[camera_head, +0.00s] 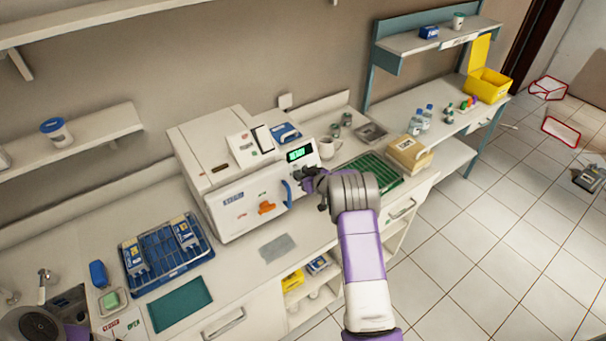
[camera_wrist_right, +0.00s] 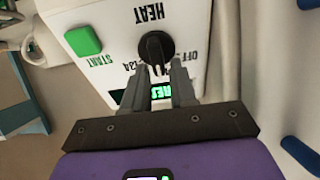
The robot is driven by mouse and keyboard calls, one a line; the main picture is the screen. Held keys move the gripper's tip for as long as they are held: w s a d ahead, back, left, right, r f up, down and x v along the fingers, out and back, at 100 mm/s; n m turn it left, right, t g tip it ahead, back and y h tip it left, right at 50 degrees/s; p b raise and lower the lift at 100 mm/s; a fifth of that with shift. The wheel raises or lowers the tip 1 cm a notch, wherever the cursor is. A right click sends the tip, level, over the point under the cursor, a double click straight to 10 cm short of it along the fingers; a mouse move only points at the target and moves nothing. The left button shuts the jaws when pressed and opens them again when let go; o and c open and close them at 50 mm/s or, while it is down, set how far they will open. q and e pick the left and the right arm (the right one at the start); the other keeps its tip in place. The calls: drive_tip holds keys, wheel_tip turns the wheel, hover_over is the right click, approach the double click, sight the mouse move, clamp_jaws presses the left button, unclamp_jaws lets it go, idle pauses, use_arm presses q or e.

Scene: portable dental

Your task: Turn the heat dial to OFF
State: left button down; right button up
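The white sterilizer (camera_head: 240,208) stands on the counter with a lit green display (camera_head: 299,153) on its control panel. In the right wrist view the panel is upside down. The dial's pointer direction is hard to tell. In the head view my right gripper (camera_head: 309,178) hides the dial. My left gripper is not in view.
A green START button (camera_wrist_right: 83,40) is close to the dial. A blue door handle (camera_head: 287,194) and orange latch (camera_head: 266,208) are on the sterilizer front. A white mug (camera_head: 329,146) and green rack (camera_head: 368,174) stand to the right, a blue rack (camera_head: 160,272) to the left.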

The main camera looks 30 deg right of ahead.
clamp_jaws()
drive_tip(key=n+b, duration=0.1)
drive_tip(key=n, duration=0.1)
drive_tip(key=n+b, duration=0.2)
drive_tip(key=shift+a+f, duration=0.2)
drive_tip(key=n+b, duration=0.1)
drive_tip(key=n, duration=0.1)
drive_tip(key=n+y+b, duration=0.1)
drive_tip(key=n, duration=0.5)
drive_tip(key=shift+s+a+f+g+b, duration=0.15)
drive_tip(key=shift+s+a+g+b, duration=0.1)
drive_tip(key=shift+a+g+b, duration=0.15)
drive_tip(key=shift+n, duration=0.5)
drive_tip(key=shift+o, duration=1.5)
unclamp_jaws()
